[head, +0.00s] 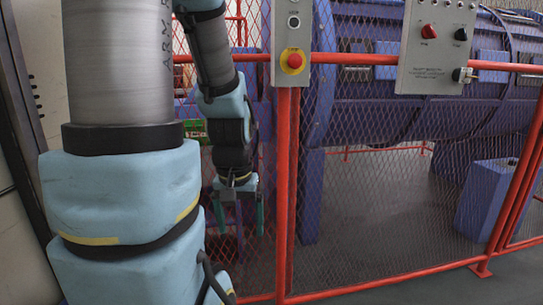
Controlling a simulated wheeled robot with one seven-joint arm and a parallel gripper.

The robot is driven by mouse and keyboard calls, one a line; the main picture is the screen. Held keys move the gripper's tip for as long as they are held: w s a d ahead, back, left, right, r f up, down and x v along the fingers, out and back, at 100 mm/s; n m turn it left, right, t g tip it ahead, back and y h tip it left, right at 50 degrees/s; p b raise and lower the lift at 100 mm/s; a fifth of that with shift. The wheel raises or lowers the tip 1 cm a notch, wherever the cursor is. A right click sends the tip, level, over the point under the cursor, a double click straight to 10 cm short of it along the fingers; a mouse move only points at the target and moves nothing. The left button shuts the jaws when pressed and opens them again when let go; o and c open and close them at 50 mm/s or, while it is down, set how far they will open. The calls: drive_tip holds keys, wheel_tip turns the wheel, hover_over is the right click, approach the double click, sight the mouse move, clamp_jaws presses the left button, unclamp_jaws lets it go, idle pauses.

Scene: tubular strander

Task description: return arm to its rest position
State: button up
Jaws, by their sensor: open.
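My arm fills the left side of the head view, with blue padded joints and grey tube links. My gripper (238,217) hangs at the end of the arm, pointing down, left of the red fence post. Its two green-tipped fingers are apart, with nothing visible between them. The gripper is in front of the mesh fence (370,200); I cannot tell how close it is to the mesh.
A red-framed fence stands before the large blue strander (385,108). A small box with an emergency stop button (293,61) and a grey control panel (437,50) hang on it. A blue block (487,205) stands behind the mesh. A pale cabinet (22,200) is at far left.

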wheel_tip(320, 180, up, 21)
drive_tip(key=p, duration=1.8)
